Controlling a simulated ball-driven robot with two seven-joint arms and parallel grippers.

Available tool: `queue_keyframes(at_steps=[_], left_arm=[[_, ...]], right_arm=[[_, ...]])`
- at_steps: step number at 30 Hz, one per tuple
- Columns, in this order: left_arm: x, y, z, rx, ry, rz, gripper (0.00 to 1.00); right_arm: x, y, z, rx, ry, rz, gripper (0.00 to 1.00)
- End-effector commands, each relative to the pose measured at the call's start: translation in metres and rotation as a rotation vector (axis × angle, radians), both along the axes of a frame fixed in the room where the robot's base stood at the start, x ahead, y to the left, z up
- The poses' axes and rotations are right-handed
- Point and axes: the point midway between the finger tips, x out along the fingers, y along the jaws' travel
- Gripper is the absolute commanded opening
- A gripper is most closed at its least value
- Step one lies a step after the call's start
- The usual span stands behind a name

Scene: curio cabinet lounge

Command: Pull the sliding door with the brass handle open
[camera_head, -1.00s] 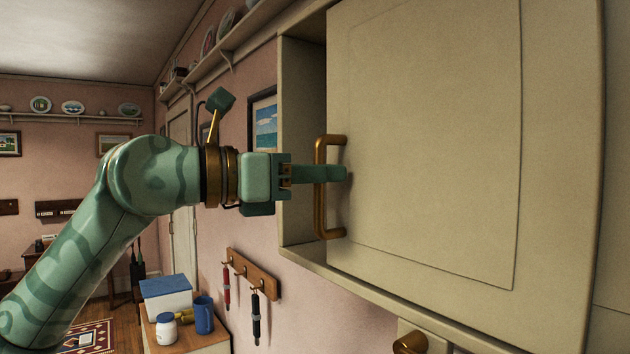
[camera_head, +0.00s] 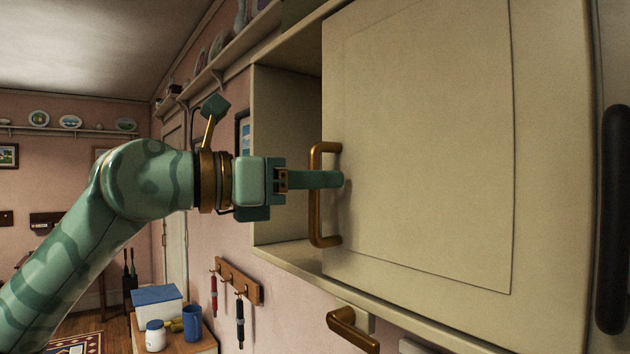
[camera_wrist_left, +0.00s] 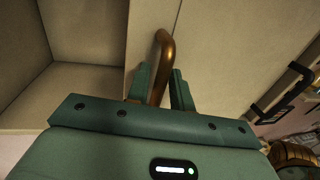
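The cream sliding door (camera_head: 430,150) covers the right part of a wall cabinet. An open gap on its left shows the empty cabinet interior (camera_head: 285,150), also seen in the wrist view (camera_wrist_left: 85,30). The upright brass handle (camera_head: 316,220) is on the door's left edge. My left gripper (camera_head: 335,179) reaches in from the left at the handle's mid height. In the wrist view the handle (camera_wrist_left: 163,50) passes between its two fingers (camera_wrist_left: 160,90), which sit close on both sides of the bar. My right gripper is not in view.
A second brass handle (camera_head: 352,330) is below the cabinet. A dark upright handle (camera_head: 614,220) stands at the right edge. A hook rack (camera_head: 238,280) hangs on the pink wall. A blue mug (camera_head: 192,322), white jar (camera_head: 155,335) and blue-lidded box (camera_head: 158,305) stand lower left.

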Motion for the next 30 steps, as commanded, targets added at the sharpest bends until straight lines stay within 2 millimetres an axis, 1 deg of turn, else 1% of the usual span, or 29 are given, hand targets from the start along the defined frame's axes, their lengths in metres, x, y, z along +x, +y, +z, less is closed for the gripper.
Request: queue_keyframes(at_steps=[13, 17, 20, 30], left_arm=[[0.0, 0.0, -0.001, 0.002, 0.002, 0.0, 0.3], [-0.003, 0.008, -0.002, 0.002, 0.003, 0.0, 0.3], [-0.01, 0.024, -0.004, 0.001, 0.002, 0.003, 0.3], [-0.048, 0.107, -0.004, 0.002, 0.002, 0.004, 0.3]], right_arm=[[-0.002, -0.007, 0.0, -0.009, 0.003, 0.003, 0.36], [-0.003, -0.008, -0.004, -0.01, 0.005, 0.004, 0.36], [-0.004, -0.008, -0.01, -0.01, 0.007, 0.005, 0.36], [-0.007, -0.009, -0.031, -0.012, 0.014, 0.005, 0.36]])
